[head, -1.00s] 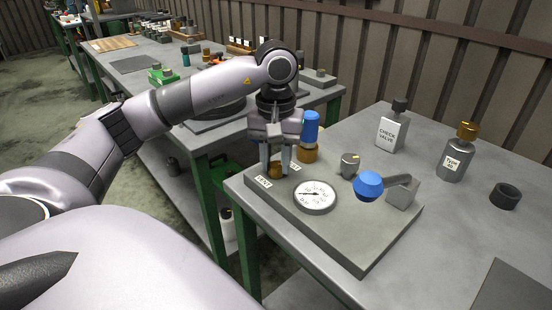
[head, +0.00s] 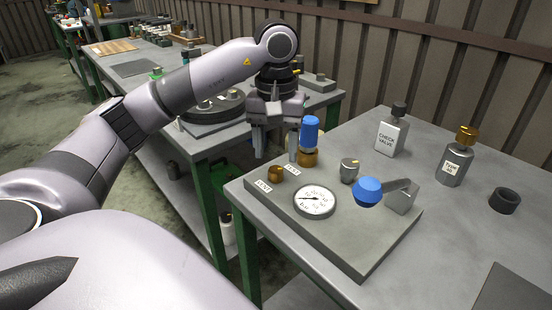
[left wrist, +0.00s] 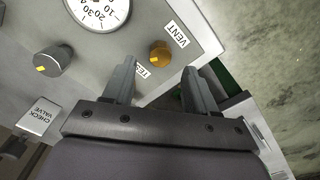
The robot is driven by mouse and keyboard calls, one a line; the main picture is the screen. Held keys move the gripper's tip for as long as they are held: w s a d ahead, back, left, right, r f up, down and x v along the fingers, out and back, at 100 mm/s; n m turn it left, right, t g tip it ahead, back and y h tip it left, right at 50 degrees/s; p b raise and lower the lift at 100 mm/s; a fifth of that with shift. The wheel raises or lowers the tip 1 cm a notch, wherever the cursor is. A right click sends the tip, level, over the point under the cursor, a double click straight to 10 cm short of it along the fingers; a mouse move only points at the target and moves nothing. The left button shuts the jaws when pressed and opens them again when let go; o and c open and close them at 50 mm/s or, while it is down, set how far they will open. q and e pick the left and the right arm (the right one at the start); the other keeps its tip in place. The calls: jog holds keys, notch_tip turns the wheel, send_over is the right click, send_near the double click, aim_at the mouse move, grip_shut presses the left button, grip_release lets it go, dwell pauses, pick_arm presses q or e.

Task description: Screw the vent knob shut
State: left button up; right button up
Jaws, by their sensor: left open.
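The vent knob (head: 275,174) is a small brass knob beside a VENT label (head: 264,186) on the near left corner of the grey panel (head: 350,245). My right gripper is not in view.

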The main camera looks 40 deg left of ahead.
pick_arm(q)
jog(key=shift+r, duration=0.9)
jog(key=shift+r+p, duration=0.5)
jog(key=shift+r, duration=0.05)
jog(key=shift+s, duration=0.1)
